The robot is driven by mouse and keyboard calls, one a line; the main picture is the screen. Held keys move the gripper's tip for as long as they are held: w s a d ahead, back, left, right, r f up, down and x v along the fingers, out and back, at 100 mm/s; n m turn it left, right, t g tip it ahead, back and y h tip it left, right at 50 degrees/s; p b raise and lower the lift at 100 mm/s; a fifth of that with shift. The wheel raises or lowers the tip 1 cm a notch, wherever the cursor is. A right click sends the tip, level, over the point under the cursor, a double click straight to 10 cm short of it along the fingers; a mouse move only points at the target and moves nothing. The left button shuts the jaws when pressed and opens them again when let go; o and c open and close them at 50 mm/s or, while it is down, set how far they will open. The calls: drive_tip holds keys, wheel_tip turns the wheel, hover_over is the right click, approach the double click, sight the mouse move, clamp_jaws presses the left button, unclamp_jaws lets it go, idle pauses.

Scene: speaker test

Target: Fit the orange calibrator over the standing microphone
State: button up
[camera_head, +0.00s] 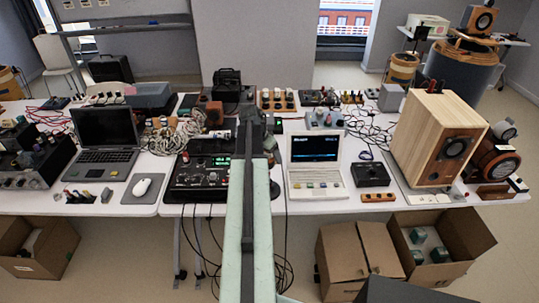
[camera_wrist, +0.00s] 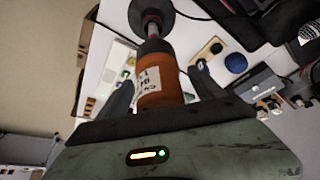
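The orange calibrator (camera_wrist: 157,82), a cylinder with a dark collar and a white printed label, stands between the fingers of my gripper (camera_wrist: 163,74) in the wrist view. The fingers lie either side of it, with a gap visible at the right finger, so they look open. Beyond its collar, a short metallic stem of the microphone (camera_wrist: 152,28) runs to a round black base (camera_wrist: 151,14). Calibrator and stem are in line and seem to meet; how far one goes over the other is hidden. In the head view my arm covers calibrator and microphone.
The crowded white table (camera_head: 291,207) carries a mixer (camera_head: 195,180), a white laptop (camera_head: 317,165), a black laptop (camera_head: 104,135) and a wooden speaker (camera_head: 435,135) at right. Cables lie around. In the wrist view a blue knob (camera_wrist: 236,63) and dark gear lie right of the calibrator.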

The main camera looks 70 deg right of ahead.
drive_tip(key=p+v, duration=0.7)
drive_tip(key=v, duration=0.1)
drive_tip(key=shift+d, duration=0.1)
drive_tip(key=shift+f, duration=0.1)
